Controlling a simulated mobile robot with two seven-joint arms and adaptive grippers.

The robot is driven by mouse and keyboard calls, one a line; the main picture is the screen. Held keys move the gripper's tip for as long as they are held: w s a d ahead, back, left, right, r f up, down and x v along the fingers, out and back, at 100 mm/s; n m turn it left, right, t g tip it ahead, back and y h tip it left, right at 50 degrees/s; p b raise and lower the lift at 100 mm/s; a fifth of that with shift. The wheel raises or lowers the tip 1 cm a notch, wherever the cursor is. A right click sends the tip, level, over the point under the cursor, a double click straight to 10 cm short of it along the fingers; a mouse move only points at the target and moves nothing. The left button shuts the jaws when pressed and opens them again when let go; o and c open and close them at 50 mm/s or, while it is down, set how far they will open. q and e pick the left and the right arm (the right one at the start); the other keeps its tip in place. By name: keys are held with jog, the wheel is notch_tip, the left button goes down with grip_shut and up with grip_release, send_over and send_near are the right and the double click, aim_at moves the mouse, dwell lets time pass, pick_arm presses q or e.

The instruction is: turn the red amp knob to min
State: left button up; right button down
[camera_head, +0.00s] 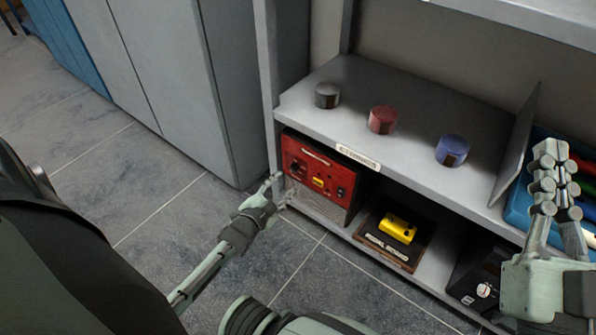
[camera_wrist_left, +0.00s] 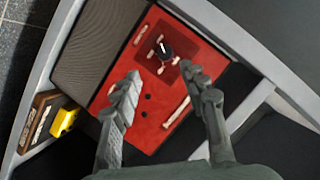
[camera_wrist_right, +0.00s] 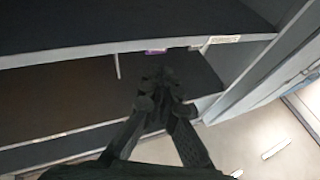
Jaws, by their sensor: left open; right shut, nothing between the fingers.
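The red amp (camera_head: 318,180) stands on the lower shelf at its left end, and its red panel (camera_wrist_left: 150,110) fills the middle of the left wrist view. Its black knob (camera_wrist_left: 166,51) has a white pointer line and sits on a darker red square with pale marks around it. In the head view the knob (camera_head: 298,169) is small. My left gripper (camera_head: 279,190) is open in front of the amp. In the left wrist view its fingertips (camera_wrist_left: 160,76) are apart, short of the knob, with nothing between them. My right gripper (camera_head: 556,150) is shut and empty at the right.
Grey, red and blue round canisters (camera_head: 381,120) stand on the upper shelf (camera_head: 340,125). A yellow device (camera_head: 398,229) on a dark board lies right of the amp, then a black box (camera_head: 478,290). A blue tray (camera_head: 517,205) is near my right gripper. Floor left is clear.

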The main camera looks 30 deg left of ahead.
aim_at(292, 170)
pick_arm(q)
jog(key=shift+a+r+b+x, duration=0.15)
jog(key=shift+b+x, duration=0.2)
jog(key=shift+x, duration=0.9)
jog(key=shift+a+b+x, duration=0.15)
jog(key=shift+b+x, duration=0.2)
jog(key=shift+x, duration=0.95)
jog(key=shift+a+r+b+x, duration=0.15)
jog(key=shift+b+x, duration=0.2)
jog(key=shift+x, duration=0.9)
pick_arm(e)
jog(key=shift+s+d+r+t+y, duration=0.15)
jog(key=shift+s+r+t, duration=0.3)
jog(key=shift+r+t, duration=0.3)
jog(key=shift+s+d+r+t+y, duration=0.1)
jog(key=shift+s+d+r+t, duration=0.1)
jog(key=shift+s+r+t, duration=0.4)
jog(key=shift+s+d+r+t+y, duration=0.15)
jog(key=shift+s+r+t, duration=0.15)
jog(key=shift+r+t, duration=0.55)
pick_arm(q)
jog(key=shift+c, duration=0.6)
grip_shut()
